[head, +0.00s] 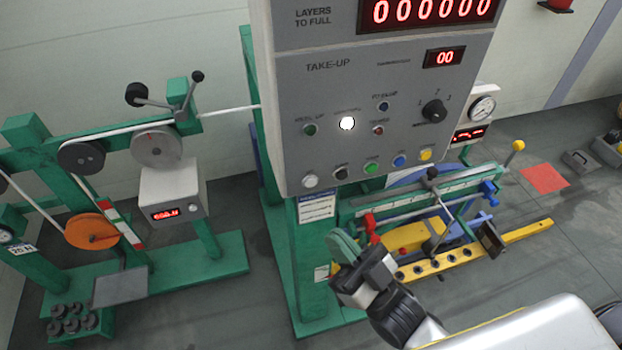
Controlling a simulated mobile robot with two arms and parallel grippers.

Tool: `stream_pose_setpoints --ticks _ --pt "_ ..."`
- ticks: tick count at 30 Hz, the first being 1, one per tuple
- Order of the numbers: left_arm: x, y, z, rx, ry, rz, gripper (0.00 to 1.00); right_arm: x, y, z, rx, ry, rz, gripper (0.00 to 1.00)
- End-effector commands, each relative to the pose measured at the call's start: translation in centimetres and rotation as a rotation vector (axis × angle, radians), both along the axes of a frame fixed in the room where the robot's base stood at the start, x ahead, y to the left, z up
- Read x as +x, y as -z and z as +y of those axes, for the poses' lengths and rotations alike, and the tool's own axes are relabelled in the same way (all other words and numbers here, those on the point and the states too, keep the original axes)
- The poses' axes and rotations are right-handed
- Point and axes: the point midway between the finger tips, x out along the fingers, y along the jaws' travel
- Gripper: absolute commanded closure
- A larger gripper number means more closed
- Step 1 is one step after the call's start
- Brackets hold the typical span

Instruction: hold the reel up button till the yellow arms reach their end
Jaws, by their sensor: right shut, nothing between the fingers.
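A grey control panel (290,60) stands at the centre of the head view. A small dark green button (310,129) sits at its left, under a label that seems to read REEL UP. A yellow arm (440,265) with a row of dark holes lies low behind my right gripper. A second yellow piece (527,231) reaches out to the right. My right gripper (350,272) is shut and empty, below the panel and well apart from the button. It hides part of the machine behind it. My left gripper is not in view.
A white lamp (347,123) glows beside the green button. Below is a row of white, black, green, blue and yellow buttons (371,167), with a black knob (434,111) at right. A green stand with an orange wheel (92,231) is at left. A red mat (545,178) lies on the floor.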

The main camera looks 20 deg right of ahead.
Motion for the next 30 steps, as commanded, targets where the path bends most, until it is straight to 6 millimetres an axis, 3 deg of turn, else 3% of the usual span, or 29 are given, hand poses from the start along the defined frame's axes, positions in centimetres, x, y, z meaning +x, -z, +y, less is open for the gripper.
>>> stream_pose_setpoints --ticks 11,24,30 --pt "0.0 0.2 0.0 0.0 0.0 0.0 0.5 1.0 0.1 0.0 -0.001 0.001 -0.001 1.0" --pt "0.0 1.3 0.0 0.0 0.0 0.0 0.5 6.9 0.2 0.2 -0.001 0.001 -0.001 1.0" --pt "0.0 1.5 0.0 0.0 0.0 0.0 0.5 8.4 0.2 0.3 -0.002 0.001 0.002 1.0"
